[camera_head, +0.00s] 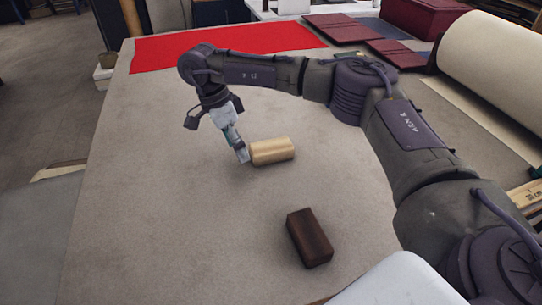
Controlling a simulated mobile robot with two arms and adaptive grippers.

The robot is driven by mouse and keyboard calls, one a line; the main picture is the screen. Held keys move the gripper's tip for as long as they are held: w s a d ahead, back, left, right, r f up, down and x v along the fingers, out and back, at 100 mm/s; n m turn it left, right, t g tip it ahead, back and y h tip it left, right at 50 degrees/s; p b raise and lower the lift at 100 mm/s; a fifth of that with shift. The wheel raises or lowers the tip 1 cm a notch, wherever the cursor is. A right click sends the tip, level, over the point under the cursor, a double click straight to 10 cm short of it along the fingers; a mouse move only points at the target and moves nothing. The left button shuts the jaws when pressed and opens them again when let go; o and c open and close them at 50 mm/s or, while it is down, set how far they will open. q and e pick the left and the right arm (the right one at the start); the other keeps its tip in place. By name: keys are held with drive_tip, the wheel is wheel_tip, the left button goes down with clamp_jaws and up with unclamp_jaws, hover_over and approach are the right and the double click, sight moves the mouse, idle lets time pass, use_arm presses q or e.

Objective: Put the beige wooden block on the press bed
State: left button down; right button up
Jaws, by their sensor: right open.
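The beige wooden block (273,151) lies on the grey table (140,225) near the middle of the head view. It looks rounded, like a short cylinder. My right gripper (243,158) points down beside the block's left end. It is open, and I cannot tell whether it touches the block. The fingers are small and seen edge-on. My left gripper does not show. I cannot make out a press bed for certain in this view.
A dark brown block (310,238) lies nearer on the table. A red cloth (155,53) covers the far left. Dark red covers (340,27) and a large cream roll (495,70) are at the far right. The table's left part is clear.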

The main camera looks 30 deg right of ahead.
sight(268, 146)
wheel_tip(268, 146, up, 5)
drive_tip(key=w+m+h+b, duration=0.2)
drive_tip(key=h, duration=0.5)
drive_tip(key=shift+t, duration=0.4)
drive_tip(key=p+x, duration=0.1)
drive_tip(key=x, duration=0.7)
drive_tip(key=shift+s+d+f, duration=0.1)
drive_tip(key=shift+d, duration=0.05)
drive_tip(key=x, duration=0.2)
drive_tip(key=p+x, duration=0.1)
drive_tip(key=x, duration=0.2)
drive_tip(key=shift+w+f+p, duration=0.2)
drive_tip(key=shift+f+p, duration=0.1)
drive_tip(key=shift+f, duration=0.05)
drive_tip(key=c, duration=1.4)
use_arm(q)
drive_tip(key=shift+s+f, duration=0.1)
use_arm(e)
drive_tip(key=shift+c, duration=0.2)
drive_tip(key=shift+r, duration=0.1)
